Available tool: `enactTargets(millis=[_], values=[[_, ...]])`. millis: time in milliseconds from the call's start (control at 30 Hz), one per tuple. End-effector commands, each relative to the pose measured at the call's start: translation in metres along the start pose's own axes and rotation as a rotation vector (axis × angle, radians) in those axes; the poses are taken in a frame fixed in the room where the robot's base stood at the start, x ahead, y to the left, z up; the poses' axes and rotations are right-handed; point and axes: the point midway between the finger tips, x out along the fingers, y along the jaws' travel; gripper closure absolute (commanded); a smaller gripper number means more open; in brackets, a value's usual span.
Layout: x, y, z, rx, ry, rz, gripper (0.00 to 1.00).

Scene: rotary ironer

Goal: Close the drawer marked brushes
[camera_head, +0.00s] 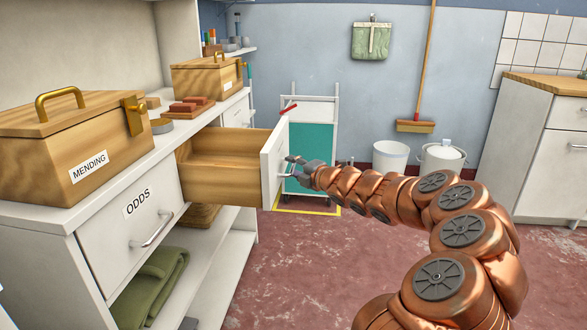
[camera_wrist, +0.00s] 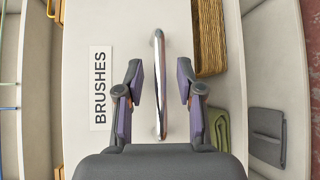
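The brushes drawer stands pulled out from the white counter, its wooden inside (camera_head: 225,150) showing and its white front (camera_head: 271,168) facing my arm. In the wrist view its front (camera_wrist: 85,30) carries the label BRUSHES (camera_wrist: 100,88) beside a shiny bar handle (camera_wrist: 158,60). My gripper (camera_head: 296,166) is at that front, by the handle. In the wrist view my gripper (camera_wrist: 160,95) is open, with one finger on each side of the handle and a gap on both sides. The fingers look apart from the bar; their depth against it is hard to tell.
The closed ODDS drawer (camera_head: 130,222) is nearer on the left. A MENDING box (camera_head: 75,150) and another wooden box (camera_head: 205,78) stand on the counter. Below are a green cloth (camera_head: 150,285) and a wicker basket (camera_wrist: 209,38). Open red floor (camera_head: 300,275) lies to the right.

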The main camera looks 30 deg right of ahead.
Motion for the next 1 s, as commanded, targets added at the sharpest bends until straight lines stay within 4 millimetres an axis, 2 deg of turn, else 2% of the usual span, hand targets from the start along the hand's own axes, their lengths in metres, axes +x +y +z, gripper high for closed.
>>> enactTargets(millis=[433, 767, 1000], values=[[0.0051, -0.0004, -0.0007, 0.001, 0.001, -0.001, 0.64], [0.0051, -0.0003, -0.0007, 0.001, 0.001, -0.001, 0.98], [0.005, -0.0003, -0.0007, 0.001, 0.001, -0.001, 1.0]])
